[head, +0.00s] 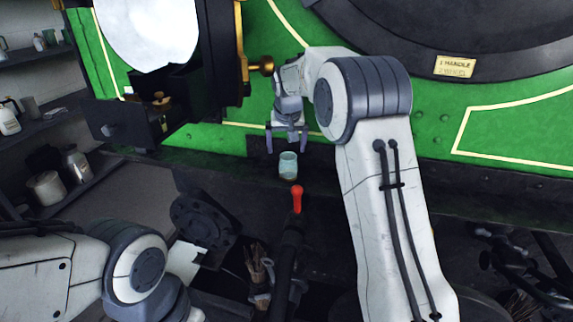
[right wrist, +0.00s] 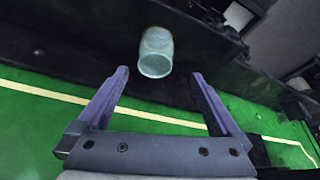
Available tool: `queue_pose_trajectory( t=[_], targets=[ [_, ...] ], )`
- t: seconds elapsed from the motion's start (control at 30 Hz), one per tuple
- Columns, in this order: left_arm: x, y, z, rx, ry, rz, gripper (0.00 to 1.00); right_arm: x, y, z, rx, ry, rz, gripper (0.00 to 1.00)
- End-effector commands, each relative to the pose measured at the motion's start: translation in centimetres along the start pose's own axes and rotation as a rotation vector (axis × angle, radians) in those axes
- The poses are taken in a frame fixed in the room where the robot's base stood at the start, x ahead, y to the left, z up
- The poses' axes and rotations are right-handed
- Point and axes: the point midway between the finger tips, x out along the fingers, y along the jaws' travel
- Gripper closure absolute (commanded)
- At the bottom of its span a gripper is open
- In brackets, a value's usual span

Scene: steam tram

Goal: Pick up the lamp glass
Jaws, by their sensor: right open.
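The lamp glass (head: 288,165) is a small pale blue-green glass cylinder. It stands on the dark ledge along the green tram side, near the middle of the head view. In the right wrist view the glass (right wrist: 156,53) lies beyond the fingertips, between their lines, with one open end facing the camera. My right gripper (head: 287,146) is open and empty, just behind and above the glass in the head view. Its two purple fingers (right wrist: 158,80) are spread apart and do not appear to touch the glass. My left gripper is not in view; only the left arm shows at lower left.
A red-tipped lever (head: 297,196) rises just in front of the glass. A large black lamp housing (head: 190,75) with a brass knob (head: 262,66) stands at upper left. Shelves with bottles and a pot (head: 46,188) are at far left. A yellowish label plate (head: 455,67) is at upper right.

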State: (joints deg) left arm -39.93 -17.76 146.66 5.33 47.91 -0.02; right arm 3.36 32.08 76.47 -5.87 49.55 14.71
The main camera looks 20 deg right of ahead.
Motion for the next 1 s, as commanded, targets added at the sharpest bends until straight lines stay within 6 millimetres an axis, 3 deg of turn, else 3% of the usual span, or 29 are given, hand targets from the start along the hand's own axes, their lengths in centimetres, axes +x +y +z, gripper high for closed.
queue_pose_trajectory(
  t=[0.6,0.87,0.9,1.0],
  targets=[
    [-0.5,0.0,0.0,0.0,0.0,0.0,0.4,7.2,0.7,0.4,-0.003,-0.001,-0.001,0.0],
    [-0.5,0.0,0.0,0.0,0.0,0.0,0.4,7.6,0.7,0.3,-0.002,0.001,-0.001,0.0],
    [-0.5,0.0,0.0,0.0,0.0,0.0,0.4,7.6,0.7,0.3,-0.002,0.001,-0.001,0.04],
    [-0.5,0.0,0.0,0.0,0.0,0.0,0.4,7.6,0.7,0.3,-0.002,0.001,-0.001,0.42]
  ],
)
